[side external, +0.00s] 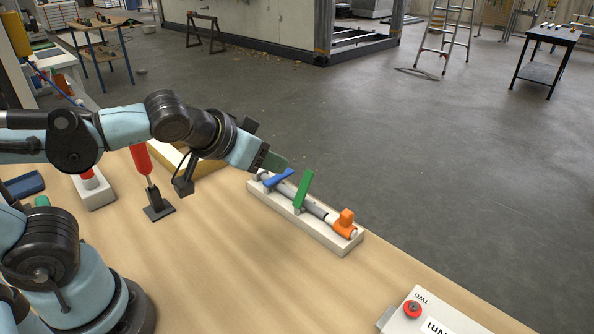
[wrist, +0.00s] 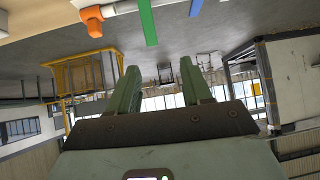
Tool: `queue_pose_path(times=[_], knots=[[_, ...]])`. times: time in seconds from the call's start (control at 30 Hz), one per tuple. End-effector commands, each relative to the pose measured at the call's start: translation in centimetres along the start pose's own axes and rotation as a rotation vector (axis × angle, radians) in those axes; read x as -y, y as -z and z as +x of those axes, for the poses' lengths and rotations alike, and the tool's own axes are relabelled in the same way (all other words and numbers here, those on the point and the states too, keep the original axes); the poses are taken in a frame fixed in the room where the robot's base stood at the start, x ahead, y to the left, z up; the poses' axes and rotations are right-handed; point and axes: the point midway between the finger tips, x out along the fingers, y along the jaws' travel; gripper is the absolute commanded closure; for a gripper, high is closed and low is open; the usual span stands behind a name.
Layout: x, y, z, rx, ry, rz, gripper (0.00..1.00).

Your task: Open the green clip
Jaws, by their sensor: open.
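The green clip (side external: 303,190) is a flat lever at the middle of a grey tube (side external: 317,208) on a white block. It stands steeply up, leaning slightly right in the side view. In the wrist view the green clip (wrist: 147,22) hangs in from the top edge, left of the blue clip (wrist: 195,7). The blue clip (side external: 279,178) lies lower across the tube. My gripper (side external: 274,162) is near the block's far left end, above and left of the green clip and apart from it. Its fingers (wrist: 160,85) are open and empty.
An orange fitting (side external: 346,219) caps the tube's right end; it also shows in the wrist view (wrist: 93,17). A red-handled tool (side external: 141,160) stands in a black holder at left. A box with a red button (side external: 412,309) is front right. The table between is clear.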

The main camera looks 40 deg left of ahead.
Motion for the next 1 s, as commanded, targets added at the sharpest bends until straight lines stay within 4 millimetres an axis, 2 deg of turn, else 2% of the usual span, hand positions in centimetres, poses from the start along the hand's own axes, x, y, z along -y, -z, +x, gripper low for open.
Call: queue_pose_path(times=[0.03,0.1,0.5,0.8,1.0], knots=[[0.1,1.2,0.2,0.050,0.015,-0.002,0.51],[0.1,2.2,0.6,0.125,0.030,-0.002,0.51],[-0.5,7.0,3.9,0.557,0.029,0.013,0.51],[-1.1,8.3,6.4,0.804,-0.040,0.035,0.51],[-1.3,8.3,7.0,0.852,-0.060,0.041,0.51]])
